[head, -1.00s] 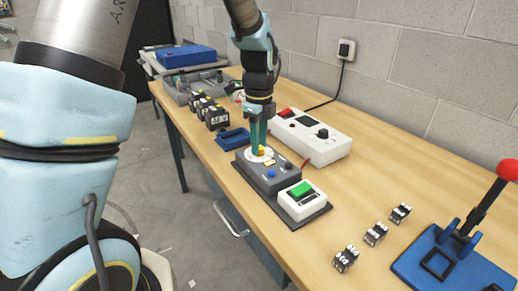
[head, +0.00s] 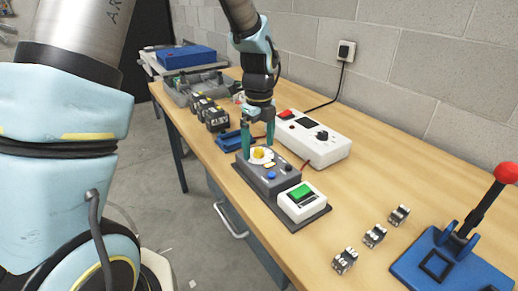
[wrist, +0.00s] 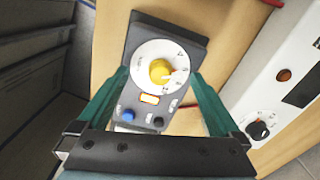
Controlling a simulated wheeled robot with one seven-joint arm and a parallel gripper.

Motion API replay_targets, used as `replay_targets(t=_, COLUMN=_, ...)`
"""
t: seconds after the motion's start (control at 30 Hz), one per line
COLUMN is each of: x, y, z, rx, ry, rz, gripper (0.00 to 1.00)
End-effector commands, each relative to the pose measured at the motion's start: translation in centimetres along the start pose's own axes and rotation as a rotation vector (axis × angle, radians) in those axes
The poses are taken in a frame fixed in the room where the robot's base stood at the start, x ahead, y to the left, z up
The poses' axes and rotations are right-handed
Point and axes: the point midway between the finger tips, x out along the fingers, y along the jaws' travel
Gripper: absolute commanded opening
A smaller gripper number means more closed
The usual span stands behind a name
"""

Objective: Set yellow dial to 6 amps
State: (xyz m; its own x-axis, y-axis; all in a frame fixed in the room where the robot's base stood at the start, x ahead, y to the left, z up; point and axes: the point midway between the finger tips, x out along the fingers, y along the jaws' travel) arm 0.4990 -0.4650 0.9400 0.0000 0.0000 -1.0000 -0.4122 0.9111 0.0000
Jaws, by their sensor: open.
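The yellow dial (head: 258,153) sits on a white round scale at the far end of a grey control box (head: 262,180) on the bench. In the wrist view the yellow dial (wrist: 160,71) is in the upper middle, with printed marks around it too small to read. A pale pointer mark shows at its right side. My gripper (head: 258,148) is open, its green fingers apart on either side of the dial. In the wrist view my gripper (wrist: 160,90) shows the fingers left and right of the box, clear of the dial.
A white box with a red switch and black knob (head: 313,138) stands behind, near the wall. Small black blocks and a blue lever press (head: 450,262) are at right.

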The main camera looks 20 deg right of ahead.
Motion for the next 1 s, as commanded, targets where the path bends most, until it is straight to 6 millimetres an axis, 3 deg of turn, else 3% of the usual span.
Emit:
replay_targets(t=0.8, x=-6.2, y=0.0, z=0.0, rx=0.0, ry=0.0, rz=-0.001, gripper=1.0)
replay_targets(t=1.0, x=-7.0, y=0.0, z=0.0, rx=0.0, ry=0.0, rz=0.0, gripper=1.0)
